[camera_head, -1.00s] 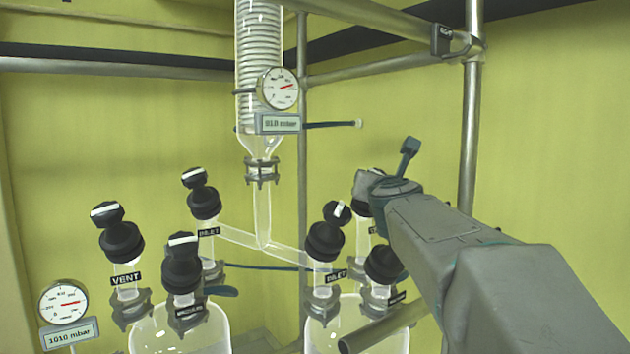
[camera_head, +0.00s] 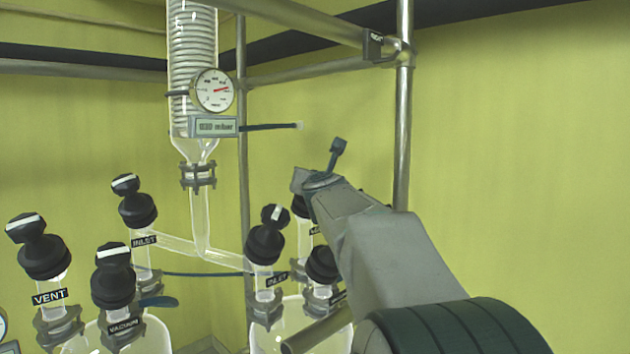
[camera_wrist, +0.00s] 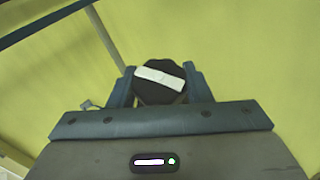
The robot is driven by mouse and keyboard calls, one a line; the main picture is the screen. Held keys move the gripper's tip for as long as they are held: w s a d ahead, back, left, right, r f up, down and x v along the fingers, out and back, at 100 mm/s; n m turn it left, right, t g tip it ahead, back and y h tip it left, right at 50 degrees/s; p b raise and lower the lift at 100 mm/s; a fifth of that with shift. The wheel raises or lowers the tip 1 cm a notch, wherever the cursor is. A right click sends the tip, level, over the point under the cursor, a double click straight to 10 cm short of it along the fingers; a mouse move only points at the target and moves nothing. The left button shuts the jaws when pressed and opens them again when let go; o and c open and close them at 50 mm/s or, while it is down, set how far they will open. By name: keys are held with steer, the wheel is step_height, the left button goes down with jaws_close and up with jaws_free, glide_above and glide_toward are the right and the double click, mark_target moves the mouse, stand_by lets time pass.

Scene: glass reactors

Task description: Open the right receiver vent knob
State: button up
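A black knob (camera_wrist: 160,83) with a white bar across its top sits between the two fingers of my gripper (camera_wrist: 161,86) in the wrist view. The bar is slightly tilted. The knob fills most of the finger gap; I cannot tell whether the fingers touch it.
An INLET knob (camera_head: 266,240) and another black knob (camera_head: 322,264) stand close by. Left are VENT (camera_head: 45,255), VACUUM (camera_head: 113,280) and another INLET knob (camera_head: 134,205). A condenser (camera_head: 192,80) with a gauge (camera_head: 213,90) hangs behind. A metal post (camera_head: 403,130) stands behind my arm.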

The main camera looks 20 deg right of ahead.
steer(key=shift+c, duration=1)
steer(key=shift+f+b, duration=0.2)
steer(key=shift+b, duration=0.45)
steer(key=n+t+y+b, duration=0.1)
steer(key=n+y+b, duration=0.1)
steer(key=b, duration=0.1)
steer(key=shift+d+f, duration=0.1)
steer(key=shift+f, duration=0.1)
steer(key=n+y+b, duration=0.2)
steer(key=shift+t+b, duration=0.3)
steer(key=shift+b, duration=0.1)
steer(key=shift+r+n+y+b, duration=0.15)
steer(key=shift+n+y+b, duration=0.5)
steer(key=shift+n+y, duration=0.55)
steer(key=n+y, duration=0.1)
steer(key=n+y+p, duration=0.1)
steer(key=n+y, duration=0.2)
steer(key=shift+r+n+g+y, duration=0.35)
steer(key=shift+n+g+y, duration=0.05)
steer(key=n+g+y+p, duration=0.1)
steer(key=n+y+p, duration=0.2)
steer(key=shift+g, duration=0.3)
